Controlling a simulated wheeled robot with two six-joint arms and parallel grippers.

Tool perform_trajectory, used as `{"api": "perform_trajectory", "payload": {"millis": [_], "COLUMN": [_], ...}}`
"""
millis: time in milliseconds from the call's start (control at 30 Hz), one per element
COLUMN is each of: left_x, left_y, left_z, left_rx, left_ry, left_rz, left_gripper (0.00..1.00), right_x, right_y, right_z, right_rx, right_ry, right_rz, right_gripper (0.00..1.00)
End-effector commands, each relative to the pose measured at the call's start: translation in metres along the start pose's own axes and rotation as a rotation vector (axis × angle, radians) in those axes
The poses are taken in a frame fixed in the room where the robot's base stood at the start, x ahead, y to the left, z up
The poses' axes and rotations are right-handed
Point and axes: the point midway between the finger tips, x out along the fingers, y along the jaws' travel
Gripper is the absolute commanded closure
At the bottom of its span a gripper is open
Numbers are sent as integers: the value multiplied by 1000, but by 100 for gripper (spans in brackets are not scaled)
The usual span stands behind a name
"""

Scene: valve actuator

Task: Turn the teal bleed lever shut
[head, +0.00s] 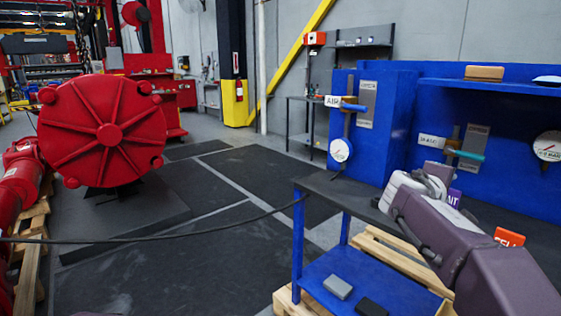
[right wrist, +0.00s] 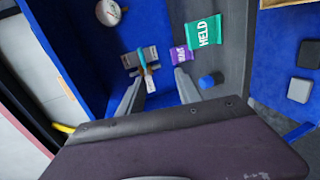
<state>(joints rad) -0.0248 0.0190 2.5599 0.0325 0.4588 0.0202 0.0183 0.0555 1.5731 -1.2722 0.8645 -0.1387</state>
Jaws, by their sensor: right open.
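In the right wrist view the teal lever (right wrist: 141,58) is small, ahead of the fingers and slightly left of centre. My right gripper (right wrist: 158,76) is open and empty, its two fingers spread toward the valve with a gap to the lever. In the head view the right gripper (head: 420,184) is in front of the bench and left of the lever; its fingertips are not clear there.
A blue lever (head: 354,107) with an AIR label is on the left panel. A dial gauge (head: 547,146) is right of the teal lever. A shelf holds a tan block (head: 484,73).

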Motion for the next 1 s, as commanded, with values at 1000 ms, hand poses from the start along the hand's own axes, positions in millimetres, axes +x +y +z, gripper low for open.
{"api": "perform_trajectory", "payload": {"millis": [1000], "left_x": [0], "left_y": [0], "left_z": [0], "left_rx": [0], "left_ry": [0], "left_rz": [0], "left_gripper": [100], "right_x": [-129], "right_y": [-400], "right_z": [50], "right_rx": [320], "right_ry": [-196], "right_rz": [-1052], "right_gripper": [59]}}
